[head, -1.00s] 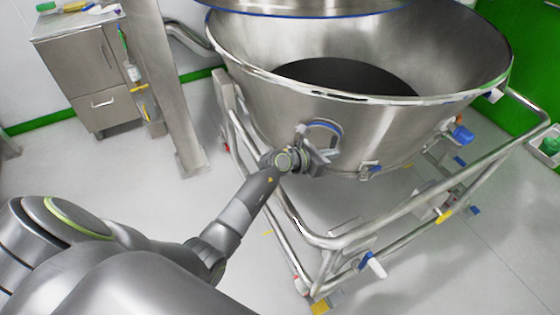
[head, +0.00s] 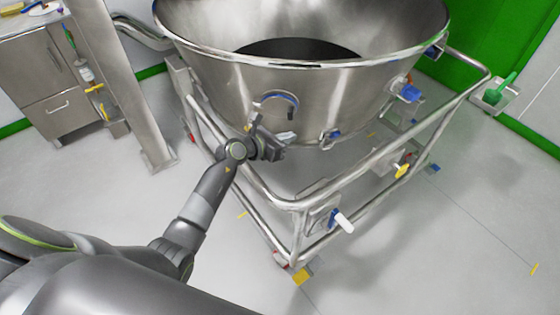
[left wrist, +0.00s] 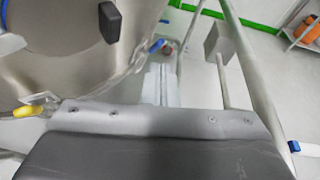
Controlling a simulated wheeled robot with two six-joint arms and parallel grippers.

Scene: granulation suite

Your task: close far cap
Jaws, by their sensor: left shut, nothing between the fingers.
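The large steel bowl (head: 330,85) has a round port with a blue-edged rim (head: 277,97) low on its near wall. My left gripper (head: 275,150) is shut and empty, just below and left of this port. A small light fitting (head: 285,136) shows beside the gripper; I cannot tell whether they touch. A blue fitting (head: 405,91) sits farther right on the bowl, and a smaller blue one (head: 331,136) is at its lower edge. I cannot tell which is the far cap. In the left wrist view a dark pad (left wrist: 110,22) stands before a round grey surface (left wrist: 65,35).
A tubular steel frame (head: 375,205) surrounds the bowl, with a white-and-blue handle (head: 342,221) at its near corner. A steel post (head: 120,85) and a cabinet (head: 50,85) stand at left. A green scoop (head: 497,90) is at right.

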